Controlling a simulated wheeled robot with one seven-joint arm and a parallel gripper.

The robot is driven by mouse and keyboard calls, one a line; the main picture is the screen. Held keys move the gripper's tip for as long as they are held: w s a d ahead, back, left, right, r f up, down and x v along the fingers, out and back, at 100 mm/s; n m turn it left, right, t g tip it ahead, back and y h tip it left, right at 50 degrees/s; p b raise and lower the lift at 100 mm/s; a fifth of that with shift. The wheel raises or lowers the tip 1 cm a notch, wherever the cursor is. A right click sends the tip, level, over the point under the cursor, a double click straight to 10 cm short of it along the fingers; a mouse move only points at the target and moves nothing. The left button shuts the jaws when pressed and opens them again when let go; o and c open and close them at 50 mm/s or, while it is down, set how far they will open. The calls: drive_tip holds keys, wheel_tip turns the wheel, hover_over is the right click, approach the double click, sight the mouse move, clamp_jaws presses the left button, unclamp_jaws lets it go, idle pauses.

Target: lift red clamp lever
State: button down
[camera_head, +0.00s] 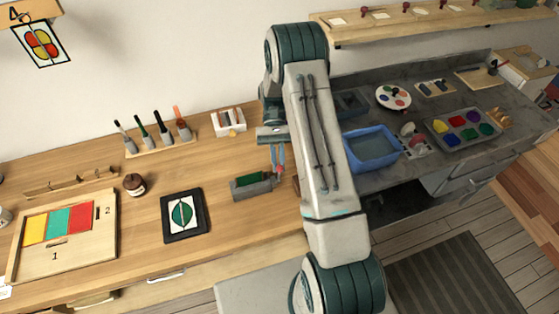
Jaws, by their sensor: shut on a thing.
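My gripper (277,166) points down at the right end of a small grey clamp (262,188) on the wooden workbench. Its jaws are shut on the red clamp lever (280,170), of which only a small bit of red shows by the fingertips. The clamp stands near the bench's front edge, with a green piece (250,179) between its jaws. The lever's exact tilt is too small to tell. My arm link hides the area just to the right of the clamp.
A black-framed tile with a green disc (183,214) lies left of the clamp. A brown jar (134,184), a brush rack (160,145) and a white-and-wood holder (229,121) stand on the bench. A blue basin (371,148) is on the grey counter at right. Bench around the clamp's left is clear.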

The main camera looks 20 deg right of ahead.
drive_tip(key=shift+r, duration=0.2)
drive_tip(key=c, duration=1.5)
unclamp_jaws()
drive_tip(key=shift+s, duration=0.1)
drive_tip(key=shift+w, duration=0.35)
drive_tip(key=p+v, duration=0.2)
drive_tip(key=v, duration=1.1)
drive_tip(key=shift+r, duration=0.3)
